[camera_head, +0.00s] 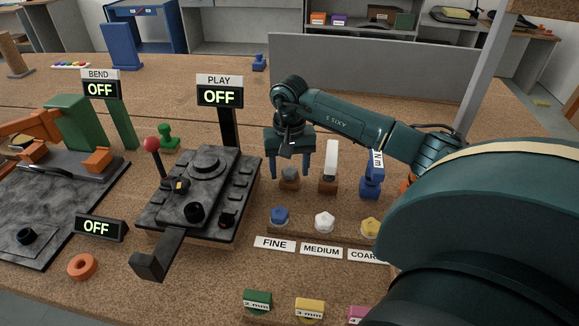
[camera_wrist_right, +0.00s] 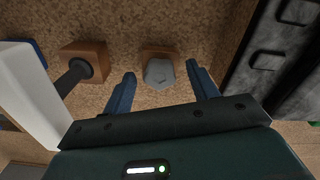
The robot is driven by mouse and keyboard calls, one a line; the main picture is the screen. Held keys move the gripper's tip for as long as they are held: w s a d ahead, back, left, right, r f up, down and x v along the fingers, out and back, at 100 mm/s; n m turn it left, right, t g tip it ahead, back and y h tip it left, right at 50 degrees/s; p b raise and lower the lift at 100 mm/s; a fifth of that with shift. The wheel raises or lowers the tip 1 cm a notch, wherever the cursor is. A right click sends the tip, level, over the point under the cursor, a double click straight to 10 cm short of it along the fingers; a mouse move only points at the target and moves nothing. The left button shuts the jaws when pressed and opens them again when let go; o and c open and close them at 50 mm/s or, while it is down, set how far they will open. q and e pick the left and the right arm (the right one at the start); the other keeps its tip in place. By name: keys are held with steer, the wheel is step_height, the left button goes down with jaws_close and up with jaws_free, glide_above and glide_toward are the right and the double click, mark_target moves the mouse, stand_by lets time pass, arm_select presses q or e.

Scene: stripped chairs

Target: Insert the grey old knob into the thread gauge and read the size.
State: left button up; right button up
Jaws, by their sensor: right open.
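The grey old knob (camera_head: 289,175) sits on a small brown block on the table, right of the black PLAY console. It also shows in the right wrist view (camera_wrist_right: 160,73), on its brown block. My right gripper (camera_head: 290,174) points down over it, open, with one finger on each side. In the wrist view there are gaps between the knob and both fingers (camera_wrist_right: 162,88). No thread gauge is labelled by that name. Displays read OFF, including a small one (camera_head: 100,228) at the front left. My left gripper is not in view.
A white upright piece (camera_head: 330,160) on a brown block stands close to the right gripper. The black console (camera_head: 204,185) is to its left. Blue, white and yellow knobs (camera_head: 324,221) sit in front, behind FINE and MEDIUM labels. An orange ring (camera_head: 82,266) lies front left.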

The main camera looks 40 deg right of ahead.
mark_target(290, 170)
steer(key=shift+f, duration=0.15)
steer(key=c, duration=1.1)
step_height(290, 170, up, 10)
steer(key=shift+r+b, duration=0.1)
steer(key=shift+b, duration=0.35)
steer(key=o, duration=0.4)
jaws_close()
